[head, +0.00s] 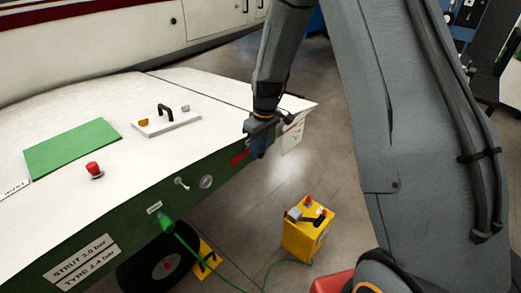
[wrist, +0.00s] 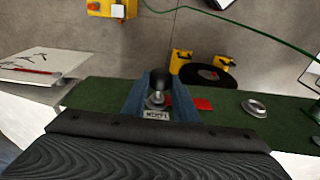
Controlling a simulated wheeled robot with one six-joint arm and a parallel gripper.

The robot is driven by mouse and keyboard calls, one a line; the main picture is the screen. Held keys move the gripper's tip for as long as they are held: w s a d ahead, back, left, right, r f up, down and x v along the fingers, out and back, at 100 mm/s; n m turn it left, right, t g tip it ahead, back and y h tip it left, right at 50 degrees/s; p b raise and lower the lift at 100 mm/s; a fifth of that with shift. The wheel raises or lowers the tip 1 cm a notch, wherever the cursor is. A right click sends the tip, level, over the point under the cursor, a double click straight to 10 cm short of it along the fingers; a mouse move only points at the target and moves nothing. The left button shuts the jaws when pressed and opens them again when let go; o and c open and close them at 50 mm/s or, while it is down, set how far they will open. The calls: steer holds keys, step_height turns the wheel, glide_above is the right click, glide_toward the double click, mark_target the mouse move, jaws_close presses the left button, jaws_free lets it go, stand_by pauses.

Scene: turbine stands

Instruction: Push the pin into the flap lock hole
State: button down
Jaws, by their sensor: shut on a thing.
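My gripper (head: 259,145) is at the green side edge of the white panel, near its right end. In the wrist view its two blue fingers (wrist: 158,98) are shut on a pin (wrist: 158,80) with a dark round knob and a metal collar. The pin points toward the green side face (wrist: 225,122). A small white label (wrist: 156,115) sits just by the pin, its text too small to read surely. A red tag (wrist: 190,103) is right beside the pin. I cannot see the lock hole or tell how deep the pin sits.
A round metal cap (head: 206,181) and a metal fitting (head: 182,183) are on the green side. A yellow box (head: 307,232) with a green cable stands on the floor below. The floor between is clear.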

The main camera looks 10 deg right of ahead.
steer(key=shift+w+a+r, duration=0.15)
steer(key=shift+w+a, duration=0.15)
steer(key=shift+w, duration=0.1)
steer(key=c, duration=1.8)
jaws_free()
steer(key=o, duration=0.4)
steer(key=shift+a, duration=0.3)
steer(key=shift+c, duration=0.2)
steer(key=shift+o, duration=0.4)
steer(key=shift+d, duration=0.35)
steer(key=shift+o, duration=0.9)
steer(key=shift+s, duration=0.1)
steer(key=shift+s+d+r+p, duration=0.15)
steer(key=shift+r+p, duration=0.55)
steer(key=shift+r, duration=0.4)
steer(key=shift+s+d+r+p, duration=0.1)
steer(key=shift+r+p, duration=0.65)
steer(key=shift+r, duration=0.4)
steer(key=shift+s+d+r+p, duration=0.15)
steer(key=shift+r+p, duration=0.55)
steer(key=shift+r, duration=0.4)
